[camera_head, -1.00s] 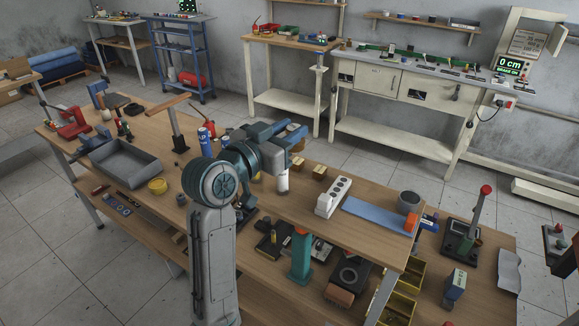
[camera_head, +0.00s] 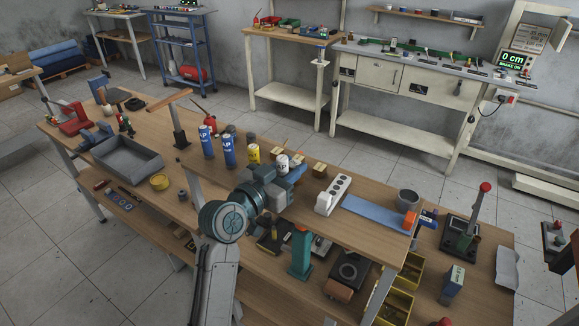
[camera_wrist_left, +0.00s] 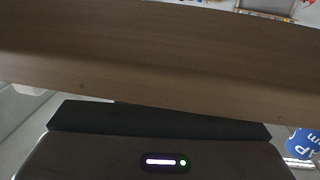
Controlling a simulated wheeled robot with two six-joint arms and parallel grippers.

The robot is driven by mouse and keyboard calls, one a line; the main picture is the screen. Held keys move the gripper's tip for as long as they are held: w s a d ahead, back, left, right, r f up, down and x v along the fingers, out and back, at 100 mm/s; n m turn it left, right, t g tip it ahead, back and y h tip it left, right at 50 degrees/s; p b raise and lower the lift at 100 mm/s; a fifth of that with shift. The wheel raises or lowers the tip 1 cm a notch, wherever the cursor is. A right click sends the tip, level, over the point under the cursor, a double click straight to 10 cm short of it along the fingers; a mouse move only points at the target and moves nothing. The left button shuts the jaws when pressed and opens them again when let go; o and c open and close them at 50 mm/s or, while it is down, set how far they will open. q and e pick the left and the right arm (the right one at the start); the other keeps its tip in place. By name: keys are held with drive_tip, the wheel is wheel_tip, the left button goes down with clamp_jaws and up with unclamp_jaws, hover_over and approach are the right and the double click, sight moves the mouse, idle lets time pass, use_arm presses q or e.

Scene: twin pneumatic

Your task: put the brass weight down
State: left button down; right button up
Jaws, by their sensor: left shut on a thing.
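My left gripper (camera_head: 292,174) is over the near side of the long workbench (camera_head: 345,232), in front of a white can (camera_head: 282,163). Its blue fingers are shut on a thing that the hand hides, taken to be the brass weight. I cannot make out the weight itself in either view. The left wrist view shows a wooden surface (camera_wrist_left: 160,60) across the frame. My right gripper is not in view.
Blue cans (camera_head: 228,151) and a yellow can (camera_head: 253,154) stand left of the hand. A grey tray (camera_head: 127,161) sits left.

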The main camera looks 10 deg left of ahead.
use_arm(q)
drive_tip(key=shift+f, duration=0.2)
drive_tip(key=c, duration=1.1)
unclamp_jaws()
drive_tip(key=shift+r, duration=0.1)
drive_tip(key=shift+s+r, duration=0.1)
